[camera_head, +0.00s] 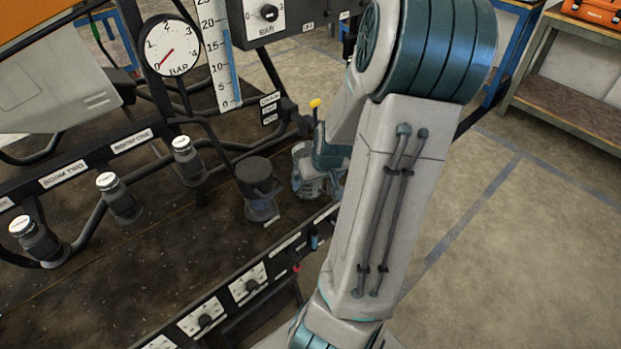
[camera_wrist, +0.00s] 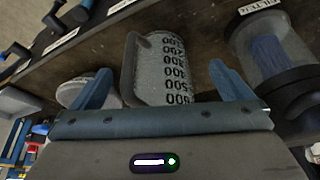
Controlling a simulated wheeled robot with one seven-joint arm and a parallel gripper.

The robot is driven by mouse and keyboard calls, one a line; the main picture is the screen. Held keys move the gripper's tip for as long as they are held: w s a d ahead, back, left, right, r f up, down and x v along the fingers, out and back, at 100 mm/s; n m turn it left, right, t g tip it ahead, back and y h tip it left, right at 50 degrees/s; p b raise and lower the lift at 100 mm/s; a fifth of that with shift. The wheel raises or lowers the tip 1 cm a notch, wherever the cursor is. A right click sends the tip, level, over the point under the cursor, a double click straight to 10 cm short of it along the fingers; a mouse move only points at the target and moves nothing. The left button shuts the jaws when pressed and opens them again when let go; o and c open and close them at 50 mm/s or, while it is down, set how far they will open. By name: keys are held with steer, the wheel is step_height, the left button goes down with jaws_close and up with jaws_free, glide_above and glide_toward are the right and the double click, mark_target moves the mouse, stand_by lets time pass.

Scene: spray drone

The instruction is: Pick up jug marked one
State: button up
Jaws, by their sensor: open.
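In the wrist view a clear jug (camera_wrist: 163,72) with black graduation numbers stands between the two blue fingers of my gripper (camera_wrist: 161,72). Its grey handle is at its left side. The fingers are apart, with a visible gap on each side of the jug. I see no "one" mark on it. Part of a second pale, clear vessel (camera_wrist: 76,93) shows left of the left finger; I cannot tell if it is a jug. In the head view a clear jug (camera_head: 306,172) shows on the bench's right end, partly hidden by my arm, with my gripper's teal part just beside it.
A clear filter bowl with a black top (camera_head: 258,188) stands close left of the jug; it also shows in the wrist view (camera_wrist: 272,55). Boom nozzles (camera_head: 120,198) and pipes lie further left. A panel with knobs (camera_head: 247,285) runs along the front edge.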

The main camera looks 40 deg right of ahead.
steer(key=shift+w+d+f+b, duration=0.2)
steer(key=shift+w+d+b, duration=0.1)
steer(key=shift+w, duration=0.55)
steer(key=shift+w+d+f+b, duration=0.2)
steer(key=shift+w+b, duration=0.05)
steer(key=shift+w, duration=0.65)
steer(key=shift+w+d+f+b, duration=0.2)
steer(key=shift+w+d+b, duration=0.1)
steer(key=shift+w, duration=0.55)
steer(key=c, duration=1.1)
